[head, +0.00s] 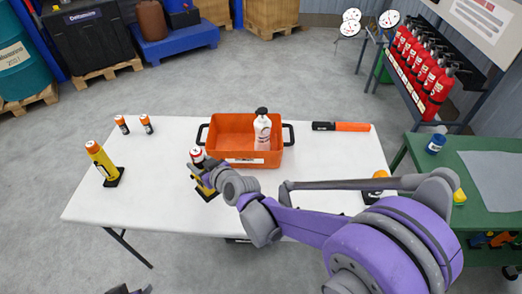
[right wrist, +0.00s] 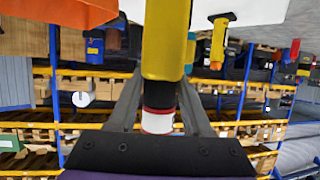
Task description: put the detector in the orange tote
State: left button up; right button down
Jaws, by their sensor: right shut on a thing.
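My right gripper (head: 208,174) is shut on a yellow device (head: 197,155) with a red and white top, at the table's front middle. In the right wrist view the device (right wrist: 167,40) sits between the fingers, its yellow body running out of the top of the picture. I cannot tell whether its foot touches the table. Another yellow device (head: 101,160) with an orange top stands on a black base at the left. No label shows which is the detector. The orange tote (head: 217,136) stands just behind my right gripper. A dark tip at the bottom edge (head: 128,289) seems to be my left gripper.
A white bottle (head: 262,132) stands in the tote's right part. Two small orange-topped items (head: 122,125) stand at the back left. An orange and black bar (head: 342,126) lies back right. My right arm covers the front right of the table (head: 140,212). A green bench (head: 460,165) stands at the right.

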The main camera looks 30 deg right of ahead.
aim_at(246, 141)
jog(key=j+z, duration=0.1)
jog(key=z, duration=0.9)
jog(key=j, duration=0.7)
